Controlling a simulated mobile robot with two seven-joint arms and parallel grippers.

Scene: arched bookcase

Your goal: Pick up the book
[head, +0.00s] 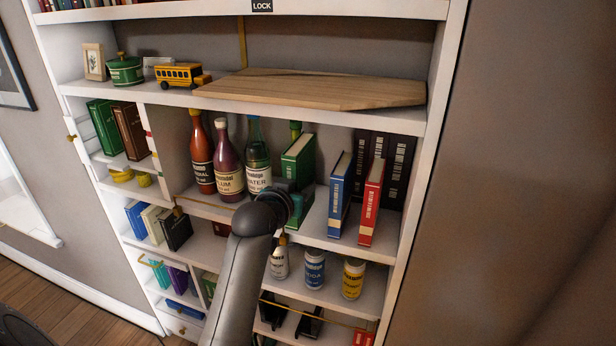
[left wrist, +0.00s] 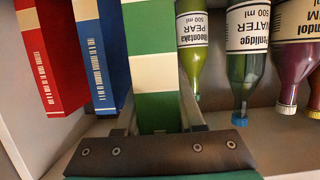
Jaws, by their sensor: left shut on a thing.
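A green book (head: 299,158) with white bands stands upright on the middle shelf, between the bottles and a blue book (head: 339,194). My left gripper (head: 296,190) is at the lower front of the green book. In the left wrist view, which is upside down, the green book (left wrist: 150,60) stands between the fingers of the gripper (left wrist: 158,118), which is shut on it. The lower part of the book is hidden by my gripper in the head view. My right gripper is not in view.
Several bottles (head: 229,165) stand left of the green book. A red book (head: 371,203) and dark binders (head: 398,165) stand to the right. A wooden board (head: 310,89) lies on the shelf above. Cans (head: 314,268) stand on the shelf below.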

